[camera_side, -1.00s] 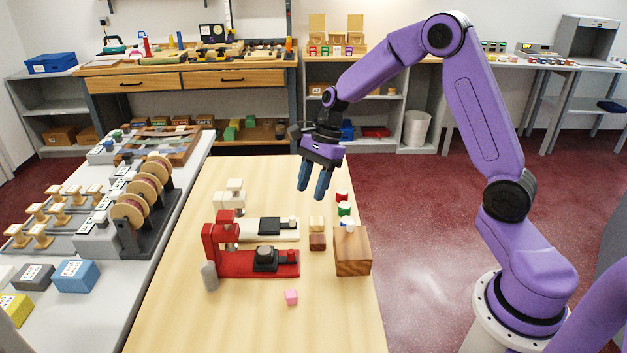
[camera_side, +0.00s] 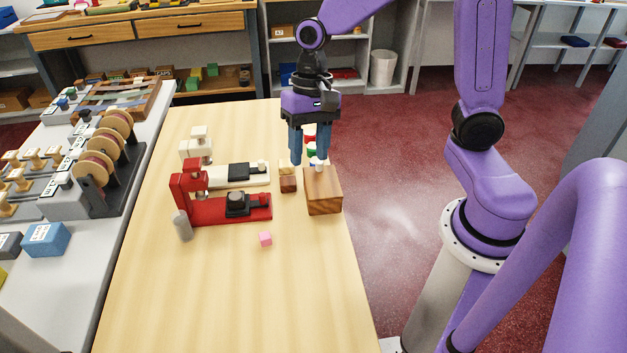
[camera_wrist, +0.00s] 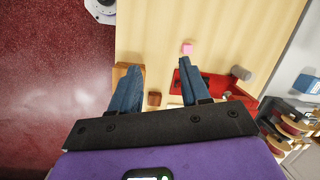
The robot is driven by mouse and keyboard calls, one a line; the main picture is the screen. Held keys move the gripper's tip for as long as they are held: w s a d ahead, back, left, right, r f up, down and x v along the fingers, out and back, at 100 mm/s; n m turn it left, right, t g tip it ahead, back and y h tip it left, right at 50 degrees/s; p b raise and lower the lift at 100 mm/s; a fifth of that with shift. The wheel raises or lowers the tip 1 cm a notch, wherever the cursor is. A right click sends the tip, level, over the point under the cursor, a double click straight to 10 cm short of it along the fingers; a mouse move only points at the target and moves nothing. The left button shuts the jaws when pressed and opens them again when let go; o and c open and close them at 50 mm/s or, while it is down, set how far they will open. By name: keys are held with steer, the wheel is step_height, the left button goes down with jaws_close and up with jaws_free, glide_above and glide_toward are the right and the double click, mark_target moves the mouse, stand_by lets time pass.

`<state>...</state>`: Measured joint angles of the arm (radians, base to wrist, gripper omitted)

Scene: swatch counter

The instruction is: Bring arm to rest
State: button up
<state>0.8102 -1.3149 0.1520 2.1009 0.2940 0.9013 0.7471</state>
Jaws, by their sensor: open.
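My gripper (camera_side: 309,160) is open, pointing down, with its two blue fingers apart and nothing seen between them. In the side view its fingertips appear just behind the wooden block (camera_side: 324,194); their exact height is unclear. In the wrist view the open fingers (camera_wrist: 160,65) frame bare table, and the left one partly covers the wooden block (camera_wrist: 121,75). A pink cube (camera_side: 265,239) lies alone on the table; it also shows in the wrist view (camera_wrist: 187,48).
A red press (camera_side: 222,211) and a white press (camera_side: 240,176) stand left of the block. A grey cylinder (camera_side: 183,226) is beside the red one. Small brown (camera_side: 288,185) and green (camera_side: 312,148) pieces are near the fingers. The table's front (camera_side: 235,300) is clear.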

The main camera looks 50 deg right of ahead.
steer(key=s+d+n+t+h, duration=0.1)
steer(key=s+d+n+h, duration=0.1)
steer(key=s+n, duration=1.4)
steer(key=shift+s+d+r+n, duration=0.4)
steer(key=shift+d+r+n, duration=0.05)
steer(key=shift+d+n, duration=0.25)
stand_by(0.5)
